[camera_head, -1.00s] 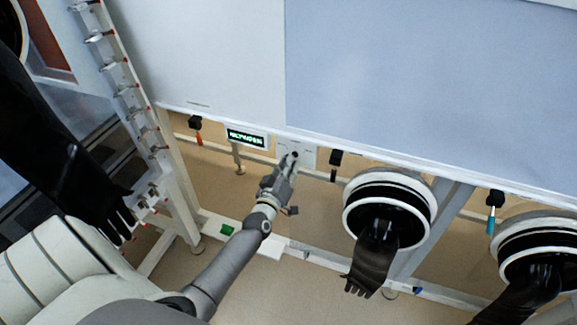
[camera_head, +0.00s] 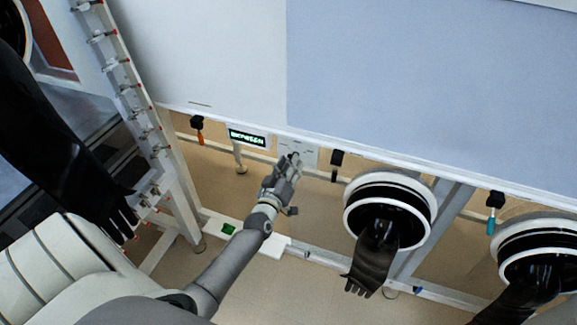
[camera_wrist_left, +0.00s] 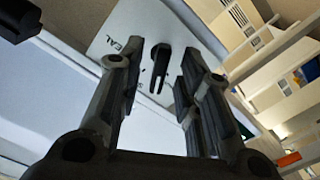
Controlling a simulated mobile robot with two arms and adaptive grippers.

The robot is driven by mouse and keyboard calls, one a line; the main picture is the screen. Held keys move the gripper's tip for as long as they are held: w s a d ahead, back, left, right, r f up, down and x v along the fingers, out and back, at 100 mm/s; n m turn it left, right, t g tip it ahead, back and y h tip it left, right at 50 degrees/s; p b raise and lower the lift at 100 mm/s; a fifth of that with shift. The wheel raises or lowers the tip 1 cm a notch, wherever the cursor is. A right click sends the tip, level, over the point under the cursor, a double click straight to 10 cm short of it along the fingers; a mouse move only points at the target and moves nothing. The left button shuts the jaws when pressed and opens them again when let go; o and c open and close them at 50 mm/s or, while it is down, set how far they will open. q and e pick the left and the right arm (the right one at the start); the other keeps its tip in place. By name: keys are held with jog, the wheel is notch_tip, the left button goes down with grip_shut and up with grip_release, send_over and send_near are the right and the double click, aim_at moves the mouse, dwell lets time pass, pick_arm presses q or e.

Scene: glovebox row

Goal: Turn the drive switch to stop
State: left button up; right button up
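In the head view this plate (camera_head: 308,152) hangs below the white cabinet front, and the gripper hides the knob. My left gripper (camera_head: 290,163) is at the plate, reaching up from below. In the left wrist view its two fingers (camera_wrist_left: 160,80) stand apart on either side of the knob, with visible gaps. I cannot tell exactly how far the fingertips are from the plate. My right gripper is not in view.
A green-lit display (camera_head: 248,138) is left of the plate. A black-headed orange tool (camera_head: 198,130) hangs further left, a black fitting (camera_head: 336,160) to the right. A glove port (camera_head: 390,205) with a dangling black glove is right of my arm. A ladder-like white rack (camera_head: 130,95) stands left.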

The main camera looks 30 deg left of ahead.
pick_arm(q)
jog(key=v, duration=1.2)
